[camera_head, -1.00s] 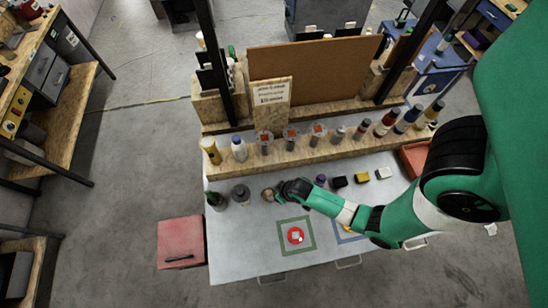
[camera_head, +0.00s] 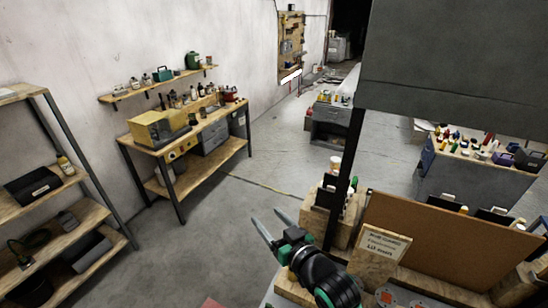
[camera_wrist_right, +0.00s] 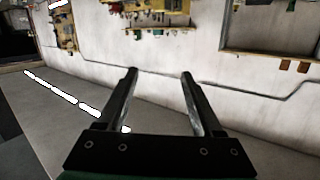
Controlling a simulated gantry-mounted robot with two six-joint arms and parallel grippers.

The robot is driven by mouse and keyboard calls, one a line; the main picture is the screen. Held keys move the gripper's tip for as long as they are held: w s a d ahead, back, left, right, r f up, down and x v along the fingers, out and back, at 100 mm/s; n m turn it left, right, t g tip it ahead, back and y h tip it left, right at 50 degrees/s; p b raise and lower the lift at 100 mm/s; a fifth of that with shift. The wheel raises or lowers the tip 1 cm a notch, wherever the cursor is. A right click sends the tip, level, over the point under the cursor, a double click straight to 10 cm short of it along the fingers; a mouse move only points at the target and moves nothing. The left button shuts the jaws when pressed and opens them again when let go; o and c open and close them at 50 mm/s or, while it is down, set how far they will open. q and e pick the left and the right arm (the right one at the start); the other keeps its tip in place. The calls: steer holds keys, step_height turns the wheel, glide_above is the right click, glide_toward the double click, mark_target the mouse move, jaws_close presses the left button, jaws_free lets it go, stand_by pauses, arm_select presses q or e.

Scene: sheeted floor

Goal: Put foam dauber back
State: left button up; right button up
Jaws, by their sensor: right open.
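I cannot make out a foam dauber in either view now. At the bottom right of the head view, round grey pieces with red marks (camera_head: 385,297) are partly cut off. Most of the near bench top is out of view. My left gripper is not in view.
A wooden sign (camera_head: 380,249) with text stands before the board, beside a dark post (camera_head: 347,170). A side bench (camera_head: 190,160) with a yellow machine (camera_head: 158,130) is along the left wall. Shelving (camera_head: 60,205) stands at far left. Bare floor (camera_head: 215,220) lies between.

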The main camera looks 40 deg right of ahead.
steer(key=s+a+r+n+t+y, duration=0.1)
steer(key=a+r+t, duration=0.2)
steer(key=r, duration=0.8)
steer(key=s+a+r+n+t, duration=0.1)
steer(key=a+r+t, duration=0.15)
steer(key=r, duration=0.75)
steer(key=s+a+r+n+t+y, duration=0.1)
steer(key=s+a+r+t+y, duration=0.1)
steer(key=s+r, duration=0.3)
steer(key=s+a+r+t+y, duration=0.1)
steer(key=s+a+r+t, duration=0.2)
steer(key=r, duration=1.1)
steer(key=s+t, duration=0.1)
steer(key=s, duration=0.2)
steer(key=shift+s+a+n+y, duration=0.15)
steer(key=shift+s+n+y, duration=0.05)
steer(key=shift+n+y, duration=0.2)
steer(key=shift+r, duration=0.1)
